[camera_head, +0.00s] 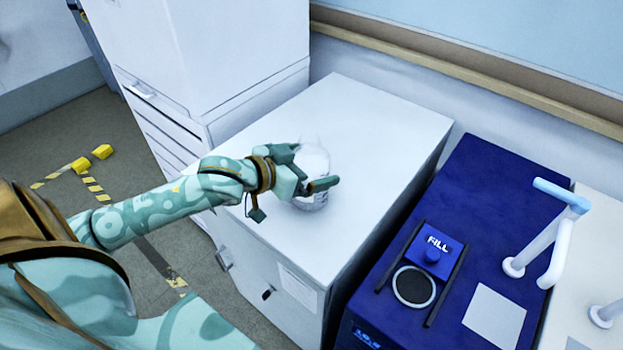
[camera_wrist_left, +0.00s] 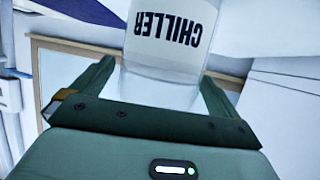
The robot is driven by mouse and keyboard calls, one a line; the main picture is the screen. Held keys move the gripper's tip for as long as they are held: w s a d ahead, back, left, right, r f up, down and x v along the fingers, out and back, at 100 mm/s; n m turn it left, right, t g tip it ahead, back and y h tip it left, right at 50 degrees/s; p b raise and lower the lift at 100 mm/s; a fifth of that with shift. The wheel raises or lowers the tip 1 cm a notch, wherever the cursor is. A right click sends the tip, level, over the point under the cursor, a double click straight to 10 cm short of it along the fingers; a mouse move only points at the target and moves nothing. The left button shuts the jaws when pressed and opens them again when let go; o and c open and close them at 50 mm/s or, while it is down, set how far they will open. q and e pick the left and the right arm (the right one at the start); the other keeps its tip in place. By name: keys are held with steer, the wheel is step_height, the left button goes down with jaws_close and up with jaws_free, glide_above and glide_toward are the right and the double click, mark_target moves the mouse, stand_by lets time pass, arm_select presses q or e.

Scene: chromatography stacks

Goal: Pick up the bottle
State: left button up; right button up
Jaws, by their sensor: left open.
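A clear, rounded bottle (camera_head: 314,163) stands upright on the white cabinet top (camera_head: 375,125). In the left wrist view the bottle (camera_wrist_left: 168,58) has a white label with dark letters reading "CHILLER", seen upside down. My left gripper (camera_head: 310,170) is open at the bottle, with one finger on each side of it. In the left wrist view the fingers (camera_wrist_left: 155,85) flank the bottle, and a gap shows beside it. Part of the bottle is hidden behind the gripper in the head view. My right gripper is not in view.
A tall white cabinet (camera_head: 245,45) stands behind at the left. A blue machine (camera_head: 500,190) with a "FILL" button (camera_head: 433,254) and a round dark pad (camera_head: 413,286) stands to the right. A white-and-blue tap (camera_head: 545,235) rises beside it. The cabinet top around the bottle is clear.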

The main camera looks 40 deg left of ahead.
arm_select(q)
steer(key=shift+w+d+f, duration=0.1)
steer(key=shift+w, duration=0.1)
steer(key=shift+s, duration=0.1)
steer(key=c, duration=1.5)
steer(key=shift+c, duration=0.5)
steer(key=shift+r, duration=0.3)
